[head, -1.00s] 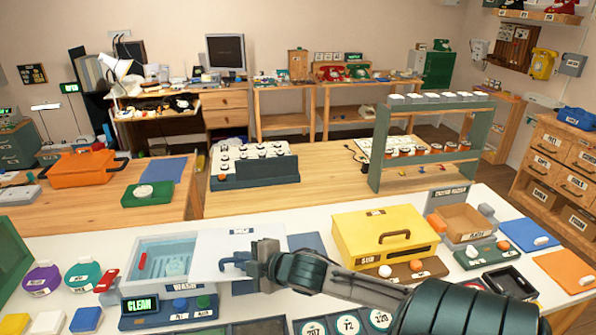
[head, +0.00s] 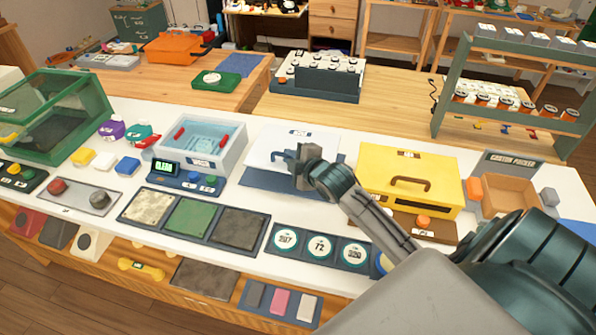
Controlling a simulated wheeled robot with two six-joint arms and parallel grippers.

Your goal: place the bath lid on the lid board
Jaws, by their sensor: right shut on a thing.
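The bath lid (head: 268,146) is a white flat plate in the middle of the head view. My right gripper (head: 297,160) is shut on it at its near side. The lid board (head: 275,183) is a flat dark blue board on the white counter. The lid covers much of the board, whose near strip shows. I cannot tell whether the lid touches the board or hangs just above it. The wash bath (head: 228,158) stands open to the left, with pale blue water and two red pieces at its rim. My left gripper is out of view.
A yellow box (head: 446,186) with a handle stands close to the right of the lid. A green-framed case (head: 104,98) is at the far left. Tile samples (head: 190,217) and round number plates (head: 321,246) lie along the counter's front.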

